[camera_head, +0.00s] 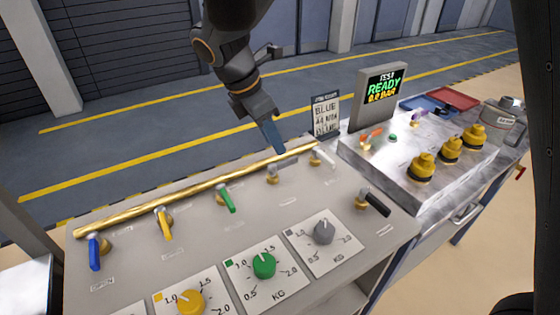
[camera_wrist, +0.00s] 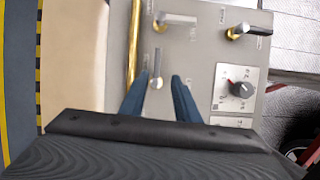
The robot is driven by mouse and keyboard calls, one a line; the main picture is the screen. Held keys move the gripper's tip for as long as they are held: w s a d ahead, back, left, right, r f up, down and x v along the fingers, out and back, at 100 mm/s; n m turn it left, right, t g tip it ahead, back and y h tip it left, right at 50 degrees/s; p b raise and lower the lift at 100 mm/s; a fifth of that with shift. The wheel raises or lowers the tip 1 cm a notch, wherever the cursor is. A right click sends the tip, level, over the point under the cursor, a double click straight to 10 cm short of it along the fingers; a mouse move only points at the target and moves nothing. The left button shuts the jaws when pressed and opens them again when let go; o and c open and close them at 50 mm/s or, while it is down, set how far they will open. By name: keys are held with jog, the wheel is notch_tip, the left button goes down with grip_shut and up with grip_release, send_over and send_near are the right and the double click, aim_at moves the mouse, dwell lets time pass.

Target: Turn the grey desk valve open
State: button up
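The grey desk valve (camera_head: 286,163) is on the sloped desk panel beside the brass pipe; its lever lies roughly along the pipe. In the wrist view the grey valve's lever (camera_wrist: 157,66) points up the picture, with its round pivot below. My gripper (camera_head: 279,150) hangs just above this valve, its blue fingers pointing down. In the wrist view my gripper (camera_wrist: 159,80) is open, with one finger on each side of the lever and a gap to both. I see no contact. The heights of fingertips and lever are hard to compare.
A white-handled valve (camera_head: 324,155) and a black-handled valve (camera_head: 374,202) are close by on the right. The green valve (camera_head: 227,198) is to the left. The brass pipe (camera_head: 180,188) runs along the desk's back. A grey dial knob (camera_head: 324,232) is in front. A screen (camera_head: 380,92) reads READY.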

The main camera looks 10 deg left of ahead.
aim_at(282, 162)
jog(key=shift+a+n, duration=0.3)
jog(key=shift+a, duration=0.15)
jog(key=shift+w+d+f, duration=0.1)
jog(key=shift+f, duration=0.2)
jog(key=shift+p+x, duration=0.8)
jog(key=shift+x, duration=2.7)
grip_shut()
